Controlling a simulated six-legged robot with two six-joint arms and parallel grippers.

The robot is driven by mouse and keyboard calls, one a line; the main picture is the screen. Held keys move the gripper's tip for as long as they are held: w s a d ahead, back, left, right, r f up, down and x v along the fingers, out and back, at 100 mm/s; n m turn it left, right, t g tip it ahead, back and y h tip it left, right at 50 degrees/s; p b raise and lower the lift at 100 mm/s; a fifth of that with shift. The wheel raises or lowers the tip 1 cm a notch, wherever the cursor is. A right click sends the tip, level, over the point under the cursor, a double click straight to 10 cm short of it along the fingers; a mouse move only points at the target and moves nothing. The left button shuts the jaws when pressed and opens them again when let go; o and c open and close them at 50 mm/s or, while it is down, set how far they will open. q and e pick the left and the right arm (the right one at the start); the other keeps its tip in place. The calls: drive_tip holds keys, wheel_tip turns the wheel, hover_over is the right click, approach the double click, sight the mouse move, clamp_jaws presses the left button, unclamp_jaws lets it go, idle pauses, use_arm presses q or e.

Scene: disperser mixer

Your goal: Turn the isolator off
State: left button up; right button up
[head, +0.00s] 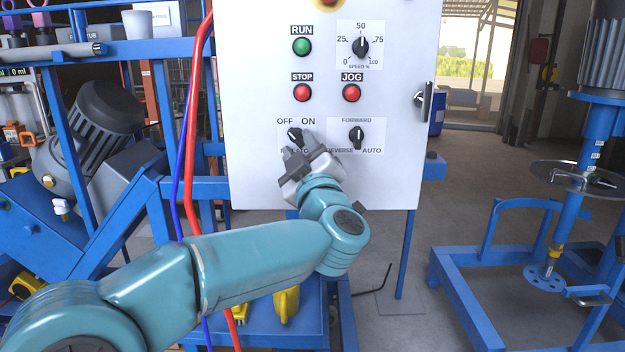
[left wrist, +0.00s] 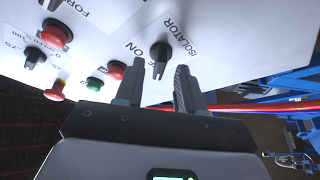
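The isolator knob (head: 294,134) is a small black rotary switch on the white control panel (head: 255,60), under the OFF and ON labels. In the head view my gripper partly covers its label plate, and I cannot tell which label the knob points to. My left gripper (head: 300,150) is raised in front of the panel at the knob. In the left wrist view my left gripper (left wrist: 157,85) is open, with a finger on either side of the black isolator knob (left wrist: 159,62). I cannot tell whether either finger touches it. My right gripper is not in view.
Beside the isolator is the FORWARD/REVERSE/AUTO knob (head: 357,136). Above are the red STOP button (head: 302,92), red JOG button (head: 351,92), green RUN button (head: 302,46) and speed dial (head: 360,46). A red hose (head: 193,110) hangs left of the panel. A door handle (head: 424,100) is at its right edge.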

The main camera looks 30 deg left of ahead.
use_arm(q)
drive_tip(key=b+v, duration=0.1)
drive_tip(key=v, duration=1.3)
drive_tip(key=shift+s, duration=0.15)
